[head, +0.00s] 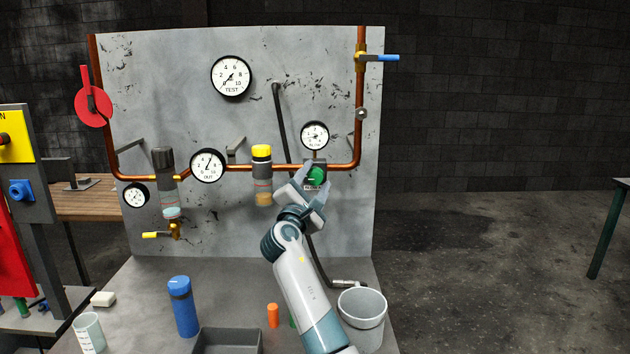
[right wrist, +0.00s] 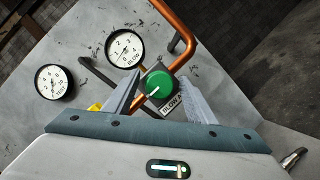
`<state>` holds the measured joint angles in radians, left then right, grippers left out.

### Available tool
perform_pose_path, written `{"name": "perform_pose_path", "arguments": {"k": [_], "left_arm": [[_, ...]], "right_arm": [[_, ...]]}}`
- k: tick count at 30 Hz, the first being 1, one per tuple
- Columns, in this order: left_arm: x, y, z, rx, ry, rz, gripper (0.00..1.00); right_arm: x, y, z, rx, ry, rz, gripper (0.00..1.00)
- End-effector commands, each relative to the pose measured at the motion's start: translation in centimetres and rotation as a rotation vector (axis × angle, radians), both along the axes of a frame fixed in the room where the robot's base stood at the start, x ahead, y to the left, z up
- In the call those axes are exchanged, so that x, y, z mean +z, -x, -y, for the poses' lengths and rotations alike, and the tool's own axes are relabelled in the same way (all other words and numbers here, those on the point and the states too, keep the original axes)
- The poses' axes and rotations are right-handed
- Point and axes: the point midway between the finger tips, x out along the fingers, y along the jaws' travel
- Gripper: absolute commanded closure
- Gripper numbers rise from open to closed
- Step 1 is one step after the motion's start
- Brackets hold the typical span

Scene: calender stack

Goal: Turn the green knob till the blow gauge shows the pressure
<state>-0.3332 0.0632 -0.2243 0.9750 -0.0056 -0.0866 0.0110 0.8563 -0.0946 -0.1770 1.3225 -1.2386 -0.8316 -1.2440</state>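The green knob (head: 317,174) sits on a dark valve block low on the grey panel, above a small label. My right gripper (head: 308,186) is open in front of the knob. In the right wrist view its fingers (right wrist: 159,92) stand on either side of the knob, seemingly apart from it. My left gripper is out of view.
The panel (head: 300,70) carries copper pipes, a test gauge (head: 231,76) and an out gauge (head: 208,165). A yellow-capped filter (head: 262,175) is left of my gripper. A black hose (head: 281,125) runs behind it. A bucket (head: 362,310) and blue bottle (head: 183,307) stand below.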

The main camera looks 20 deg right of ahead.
Motion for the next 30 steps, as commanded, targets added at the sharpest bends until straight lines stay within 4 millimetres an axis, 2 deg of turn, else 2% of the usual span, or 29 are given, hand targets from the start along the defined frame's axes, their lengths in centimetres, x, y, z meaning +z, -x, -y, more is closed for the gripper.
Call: {"name": "perform_pose_path", "arguments": {"k": [8, 14, 26, 30], "left_arm": [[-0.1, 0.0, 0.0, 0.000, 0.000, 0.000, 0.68], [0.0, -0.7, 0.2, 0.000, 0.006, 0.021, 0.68], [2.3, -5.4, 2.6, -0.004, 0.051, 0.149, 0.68], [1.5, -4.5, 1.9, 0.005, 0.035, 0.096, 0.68]], "right_arm": [[-0.1, 0.3, -0.2, 0.001, 0.001, 0.001, 0.49], [-0.7, 1.7, -1.2, 0.000, -0.002, 0.001, 0.49], [-2.6, 7.7, -5.3, 0.003, -0.001, 0.000, 0.49], [-3.3, 10.0, -6.8, 0.001, -0.002, 0.000, 0.49]]}}
